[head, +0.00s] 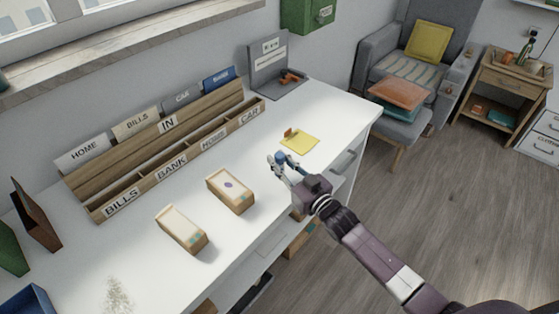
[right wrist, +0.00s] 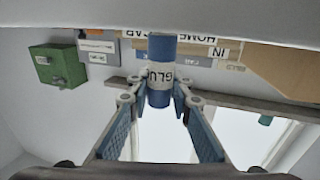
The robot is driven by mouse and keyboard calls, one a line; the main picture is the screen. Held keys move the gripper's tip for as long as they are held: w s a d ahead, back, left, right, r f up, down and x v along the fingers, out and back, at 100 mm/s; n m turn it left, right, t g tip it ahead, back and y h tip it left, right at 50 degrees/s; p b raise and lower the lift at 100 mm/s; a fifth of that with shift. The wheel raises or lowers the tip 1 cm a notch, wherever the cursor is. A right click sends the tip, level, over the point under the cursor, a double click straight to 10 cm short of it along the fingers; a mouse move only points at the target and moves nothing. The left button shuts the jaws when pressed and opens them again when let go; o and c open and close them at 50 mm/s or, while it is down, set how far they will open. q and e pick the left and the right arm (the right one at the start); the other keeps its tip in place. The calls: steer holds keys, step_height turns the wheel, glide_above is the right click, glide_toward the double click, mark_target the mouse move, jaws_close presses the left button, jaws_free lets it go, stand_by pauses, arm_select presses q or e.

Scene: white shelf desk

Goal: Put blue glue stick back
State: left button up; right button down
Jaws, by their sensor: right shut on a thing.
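The blue glue stick (right wrist: 161,98) has a white band lettered GLUE. In the right wrist view it stands between the two fingertips of my right gripper (right wrist: 160,92), which is shut on it. In the head view my right gripper (head: 284,166) is over the front part of the white desk, just left of a yellow note pad. Only a small blue bit of the glue stick (head: 281,157) shows there between the fingers. I cannot tell whether the stick touches the desk. My left gripper is not in view.
The yellow note pad (head: 300,141) lies beside the gripper. A wooden sorter (head: 160,145) with labelled slots stands along the wall. Two small boxes (head: 182,228) (head: 231,190) lie in front of it. A grey stand (head: 270,72) is at the back corner. The desk between is clear.

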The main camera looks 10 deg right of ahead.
steer(key=c, duration=1.7)
jaws_free()
steer(key=shift+f, duration=0.1)
steer(key=shift+c, duration=0.2)
steer(key=shift+r, duration=0.25)
steer(key=v, duration=1.2)
steer(key=shift+f, duration=0.15)
